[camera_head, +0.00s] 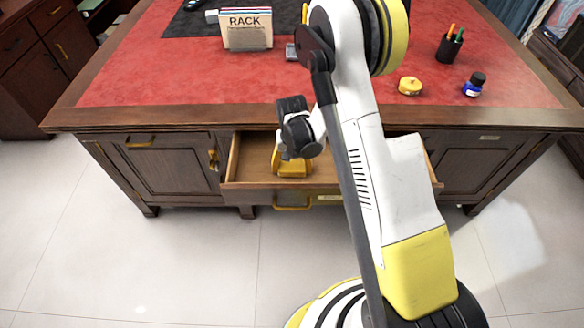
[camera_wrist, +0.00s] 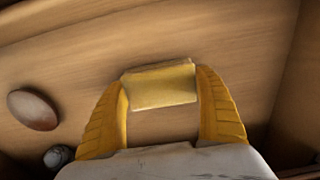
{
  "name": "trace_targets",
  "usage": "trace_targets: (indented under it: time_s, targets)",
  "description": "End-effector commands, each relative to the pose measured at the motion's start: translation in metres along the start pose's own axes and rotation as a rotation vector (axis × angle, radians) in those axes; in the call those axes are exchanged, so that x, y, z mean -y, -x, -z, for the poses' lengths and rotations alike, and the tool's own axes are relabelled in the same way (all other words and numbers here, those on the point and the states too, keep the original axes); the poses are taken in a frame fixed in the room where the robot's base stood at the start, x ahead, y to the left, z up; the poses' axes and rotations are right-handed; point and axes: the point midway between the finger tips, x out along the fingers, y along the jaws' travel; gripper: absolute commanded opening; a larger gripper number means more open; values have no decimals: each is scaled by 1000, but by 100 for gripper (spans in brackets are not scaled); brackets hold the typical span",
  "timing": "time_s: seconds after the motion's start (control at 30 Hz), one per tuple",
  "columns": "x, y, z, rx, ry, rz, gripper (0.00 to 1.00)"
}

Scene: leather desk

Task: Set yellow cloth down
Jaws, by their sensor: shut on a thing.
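The yellow cloth (camera_wrist: 162,85) shows in the wrist view as a small folded yellow block between my two yellow fingertips. My gripper (camera_wrist: 162,95) is shut on it, with a finger at each side. In the head view my gripper (camera_head: 292,165) points down into the open desk drawer (camera_head: 240,158). The cloth cannot be made out apart from the yellow fingers there. The drawer's wooden floor (camera_wrist: 60,65) lies below the cloth. I cannot tell whether the cloth touches it.
In the wrist view a brown rounded object (camera_wrist: 33,109) and a small grey object (camera_wrist: 58,156) lie left of my fingers. The drawer's side wall (camera_wrist: 300,80) is at right. On the desk are a rack (camera_head: 246,30), a yellow round item (camera_head: 410,86), an ink bottle (camera_head: 474,85) and a pen cup (camera_head: 449,47).

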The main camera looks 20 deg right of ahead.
Motion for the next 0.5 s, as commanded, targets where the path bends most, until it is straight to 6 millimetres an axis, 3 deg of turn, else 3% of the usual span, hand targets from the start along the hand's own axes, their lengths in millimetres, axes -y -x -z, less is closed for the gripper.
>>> trace_targets:
  time_s: [0.03, 0.1, 0.37, 0.5]
  targets:
    - [0, -1, 0, 0, 0, 0, 81]
    - [0, -1, 0, 0, 0, 0, 100]
    - [0, 0, 0, 0, 0, 0, 100]
    - [0, 16, 0, 0, 0, 0, 100]
